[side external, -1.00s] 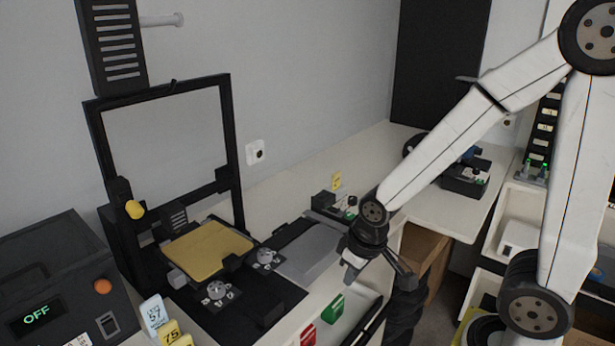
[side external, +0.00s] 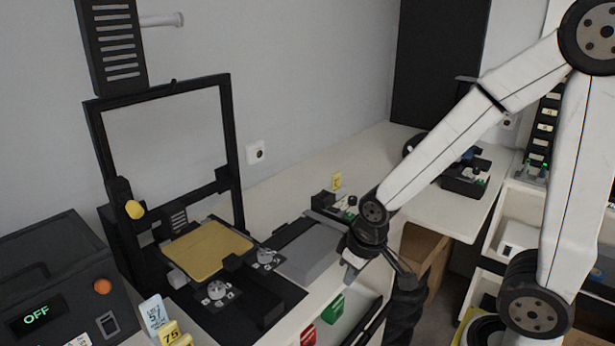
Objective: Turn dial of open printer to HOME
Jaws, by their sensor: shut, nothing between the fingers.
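The open-frame printer (side external: 238,160) stands at the left, with a black upright frame and a gold bed plate (side external: 207,250). Two round silver dials sit on its black base at the front: one dial (side external: 217,291) nearer the camera and one dial (side external: 265,256) farther right. Their markings are too small to read, so I cannot tell which setting is HOME. My gripper (side external: 350,277) is shut and empty, pointing down to the right of the dials, apart from both, by the grey block.
A dark box (side external: 60,283) with a display reading OFF stands at the left. Number tags (side external: 155,311) stand in front of the printer. A grey block (side external: 313,252) lies between the printer and my gripper. Red (side external: 308,335) and green (side external: 333,308) pieces are at the front edge.

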